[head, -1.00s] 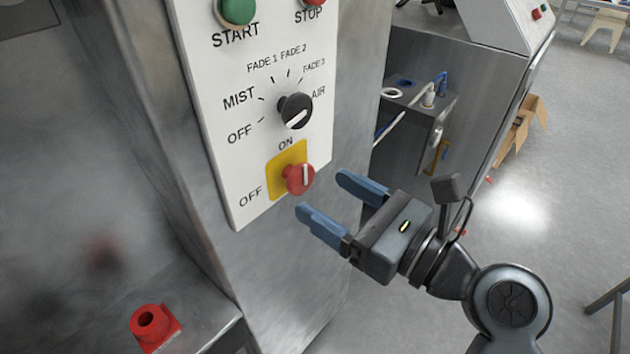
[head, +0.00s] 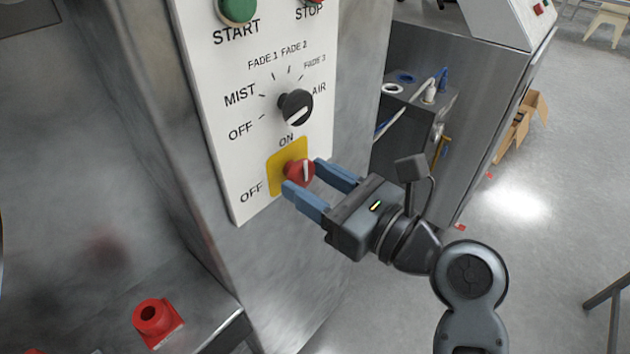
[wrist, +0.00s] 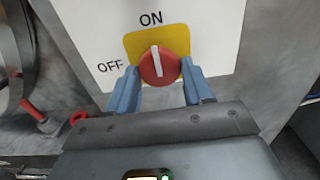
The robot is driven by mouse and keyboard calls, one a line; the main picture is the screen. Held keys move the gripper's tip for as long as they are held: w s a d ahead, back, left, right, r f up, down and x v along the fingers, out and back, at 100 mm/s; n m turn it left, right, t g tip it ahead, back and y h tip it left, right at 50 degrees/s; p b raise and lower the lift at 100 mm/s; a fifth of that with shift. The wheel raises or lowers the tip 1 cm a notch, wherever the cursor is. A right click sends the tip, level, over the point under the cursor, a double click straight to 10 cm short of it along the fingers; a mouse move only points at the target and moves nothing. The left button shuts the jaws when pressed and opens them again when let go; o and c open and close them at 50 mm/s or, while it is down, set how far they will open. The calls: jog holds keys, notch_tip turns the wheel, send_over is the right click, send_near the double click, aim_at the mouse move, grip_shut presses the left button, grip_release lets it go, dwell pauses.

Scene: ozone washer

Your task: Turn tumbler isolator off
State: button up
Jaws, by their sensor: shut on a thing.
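The tumbler isolator is a red round knob (head: 299,172) on a yellow plate (head: 276,176), low on the white control panel. It also shows in the wrist view (wrist: 160,69), where its white pointer line stands nearly upright, toward the ON label. The OFF label is to the left of the plate. My gripper (head: 302,173) is at the knob, with one blue finger on each side. In the wrist view my gripper (wrist: 160,82) has its fingers against the lower left and right of the knob. It is shut on the knob.
Above the knob are a black selector dial (head: 295,107) and a green START button (head: 237,10). A red socket-like part (head: 156,322) sits on the metal ledge at lower left. Open floor (head: 530,230) lies to the right.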

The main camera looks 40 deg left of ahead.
jog(key=c, duration=0.3)
jog(key=n, duration=0.4)
jog(key=shift+w, duration=0.1)
jog(key=n+b, duration=0.1)
jog(key=n, duration=0.3)
jog(key=shift+n+b, duration=0.3)
jog(key=n+b, duration=0.2)
jog(key=n, duration=0.2)
jog(key=shift+f+n, duration=0.1)
jog(key=shift+n, duration=0.2)
jog(key=shift+n+b, duration=1.65)
jog(key=shift+n, duration=0.65)
jog(key=o, duration=1)
jog(key=shift+r, duration=0.2)
